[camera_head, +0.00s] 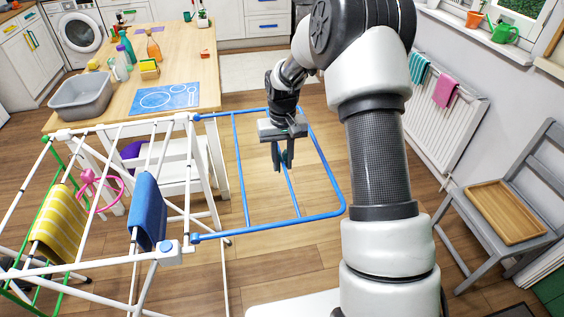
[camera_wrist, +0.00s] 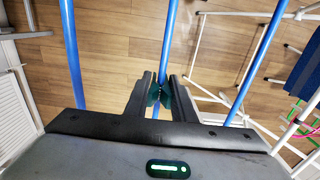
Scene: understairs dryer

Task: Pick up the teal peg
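The teal peg (camera_wrist: 154,92) sits between my fingertips in the wrist view, at a blue rod of the drying rack's wing. Only small dark teal parts show, on both sides of the rod. My gripper (camera_wrist: 161,84) points down over this rod, with one finger on each side of the peg. The fingers come close to the peg, but I cannot tell whether they press on it. In the head view my gripper (camera_head: 282,158) is over the blue wing (camera_head: 239,165), and the peg is mostly hidden by the fingers.
The white drying rack (camera_head: 193,180) holds a yellow striped cloth (camera_head: 58,225) and a blue cloth (camera_head: 149,213). A wooden table (camera_head: 120,96) with a grey tub (camera_head: 80,97) stands behind it. A grey chair (camera_head: 455,215) with a wooden tray (camera_head: 507,212) is at the right.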

